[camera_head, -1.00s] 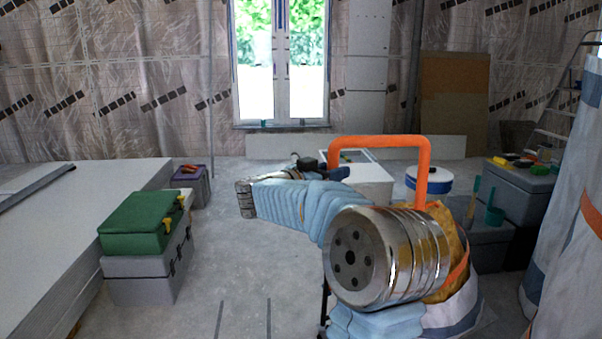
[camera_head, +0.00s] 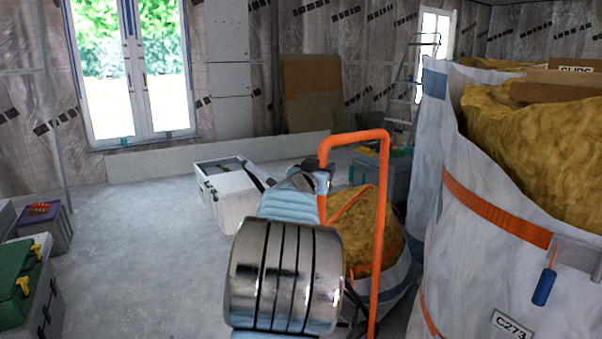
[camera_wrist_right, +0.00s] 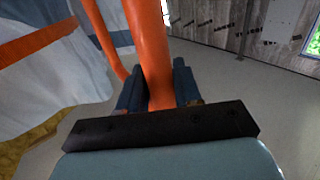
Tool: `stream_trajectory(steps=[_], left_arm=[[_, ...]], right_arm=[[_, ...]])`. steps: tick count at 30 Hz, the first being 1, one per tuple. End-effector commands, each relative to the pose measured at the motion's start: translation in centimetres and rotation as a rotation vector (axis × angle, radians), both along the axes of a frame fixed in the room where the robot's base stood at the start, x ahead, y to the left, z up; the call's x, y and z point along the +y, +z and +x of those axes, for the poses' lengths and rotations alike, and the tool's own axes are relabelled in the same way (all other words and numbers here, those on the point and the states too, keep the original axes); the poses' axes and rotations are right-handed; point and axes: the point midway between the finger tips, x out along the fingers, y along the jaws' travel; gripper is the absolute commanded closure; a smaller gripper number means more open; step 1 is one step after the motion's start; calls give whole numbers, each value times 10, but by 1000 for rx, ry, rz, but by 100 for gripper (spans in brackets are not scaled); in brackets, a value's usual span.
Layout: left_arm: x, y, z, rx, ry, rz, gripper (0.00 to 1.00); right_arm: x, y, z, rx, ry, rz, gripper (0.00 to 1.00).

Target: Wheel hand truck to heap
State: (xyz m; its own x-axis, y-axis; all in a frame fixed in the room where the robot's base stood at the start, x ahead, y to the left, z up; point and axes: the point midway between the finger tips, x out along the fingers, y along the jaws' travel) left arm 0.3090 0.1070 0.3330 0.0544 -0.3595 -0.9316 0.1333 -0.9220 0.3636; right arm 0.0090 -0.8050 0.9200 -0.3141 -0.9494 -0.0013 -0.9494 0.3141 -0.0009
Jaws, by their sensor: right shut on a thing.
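The hand truck shows as an orange tube frame (camera_head: 382,220) standing upright in the head view, right of centre. My right gripper (camera_head: 318,176) is at the left upright of this frame, below its top bar. In the right wrist view the orange tube (camera_wrist_right: 148,45) runs between the two dark fingers of the gripper (camera_wrist_right: 158,90), which are shut on it. The lower part of the hand truck is hidden behind my arm and below the picture. A yellow-brown heap in a low bag (camera_head: 368,235) is just behind the frame. My left gripper is not in view.
A tall white bag (camera_head: 475,255) with yellow filling stands close on the right, labelled C273. A white box (camera_head: 222,195) stands ahead on the floor. A green case (camera_head: 15,285) and a grey toolbox (camera_head: 45,230) are at the left. The floor (camera_head: 130,250) between is clear.

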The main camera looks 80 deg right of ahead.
Motion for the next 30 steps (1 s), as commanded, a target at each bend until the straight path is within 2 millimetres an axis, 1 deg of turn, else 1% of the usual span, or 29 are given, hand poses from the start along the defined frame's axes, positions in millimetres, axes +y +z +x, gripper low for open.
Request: stream_trajectory(steps=[1,6,20,21,23,24,30], left_arm=[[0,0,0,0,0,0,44],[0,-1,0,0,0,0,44],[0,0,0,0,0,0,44],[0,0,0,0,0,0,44],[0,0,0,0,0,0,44],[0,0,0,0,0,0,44],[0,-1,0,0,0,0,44]], right_arm=[[-3,1,-7,3,-7,-3,100],[-11,1,-16,1,-5,-4,100],[-13,3,-20,3,-7,-8,100],[-13,4,-20,3,-7,-8,61],[-13,3,-20,2,-7,-7,51],[-13,3,-19,2,-6,-7,49],[-13,1,-18,1,-2,-4,49]])
